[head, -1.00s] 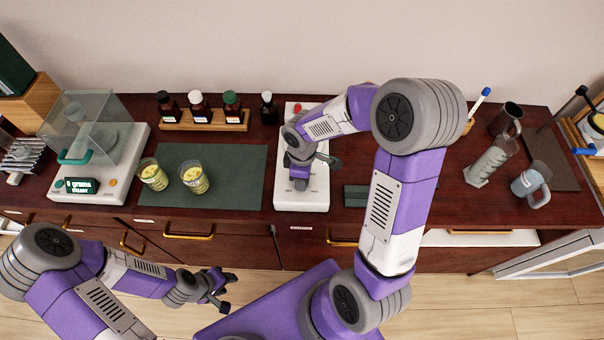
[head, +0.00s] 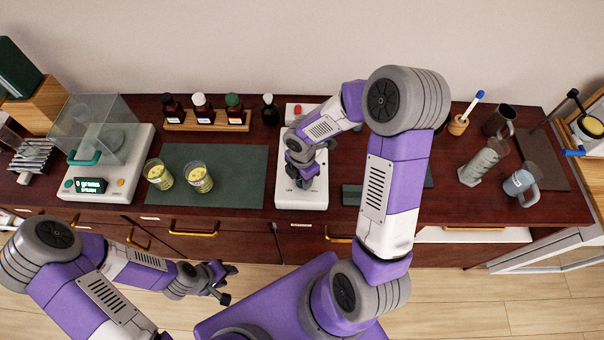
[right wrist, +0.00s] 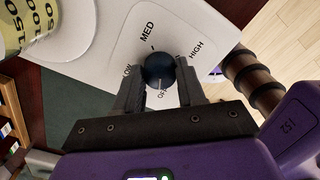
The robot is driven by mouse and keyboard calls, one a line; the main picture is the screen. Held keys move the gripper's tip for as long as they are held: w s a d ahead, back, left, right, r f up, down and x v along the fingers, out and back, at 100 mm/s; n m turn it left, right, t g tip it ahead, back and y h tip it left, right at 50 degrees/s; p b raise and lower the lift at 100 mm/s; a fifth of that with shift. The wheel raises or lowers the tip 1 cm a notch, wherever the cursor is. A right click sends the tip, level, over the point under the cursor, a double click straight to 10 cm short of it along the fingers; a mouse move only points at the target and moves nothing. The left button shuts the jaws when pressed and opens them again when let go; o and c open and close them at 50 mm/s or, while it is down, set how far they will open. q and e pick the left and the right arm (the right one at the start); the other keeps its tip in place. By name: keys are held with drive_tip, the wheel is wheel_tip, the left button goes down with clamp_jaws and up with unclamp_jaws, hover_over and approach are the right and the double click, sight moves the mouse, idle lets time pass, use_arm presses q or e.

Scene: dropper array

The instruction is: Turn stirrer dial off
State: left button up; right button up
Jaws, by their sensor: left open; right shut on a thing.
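The stirrer (head: 317,195) is a white flat unit at the middle of the bench. Its dark blue round dial (right wrist: 160,68) shows in the right wrist view, on a white panel with MED and HIGH printed around it and two partly hidden labels on the near side. A light line on the dial's near edge points toward the partly covered label that starts with O. My right gripper (right wrist: 160,78) is shut on the dial, one finger on each side. In the head view, my right gripper (head: 303,180) hides the dial. My left gripper (head: 222,283) is open and empty in front of the bench.
A balance (head: 110,180) is further left. Brown bottles (head: 202,106) stand behind on a wooden rack. A cylinder (head: 482,163) and mugs stand at the right.

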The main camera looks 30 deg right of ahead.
drive_tip(key=shift+n, duration=0.5)
drive_tip(key=o, duration=1.1)
drive_tip(key=shift+c, duration=0.2)
wheel_tip(320, 180, up, 8)
drive_tip(key=shift+f+p, duration=0.15)
drive_tip(key=shift+p, duration=0.75)
